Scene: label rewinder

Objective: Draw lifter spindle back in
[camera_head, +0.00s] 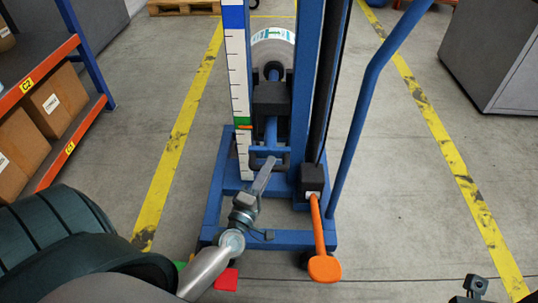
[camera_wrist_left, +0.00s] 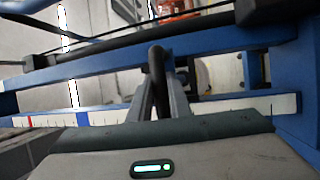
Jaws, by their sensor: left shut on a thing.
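The blue lifter (camera_head: 212,200) stands upright ahead of me in the head view. Its spindle (camera_head: 271,130) is a blue rod running through a black block (camera_head: 271,98), with a dark U-shaped handle (camera_head: 282,163) at the near end. A pale roll (camera_head: 273,42) sits at the far side, behind the block. My left gripper (camera_head: 266,172) reaches the handle from below and is shut on it. In the left wrist view my fingers (camera_wrist_left: 162,98) close around the dark handle bar (camera_wrist_left: 157,70).
An orange lever (camera_head: 320,245) sticks out towards me, right of my left gripper. A blue bar (camera_head: 362,105) rises on the right. A shelf with boxes (camera_head: 60,98) stands left, a grey cabinet (camera_head: 490,70) right. Floor between the yellow lines is mostly clear.

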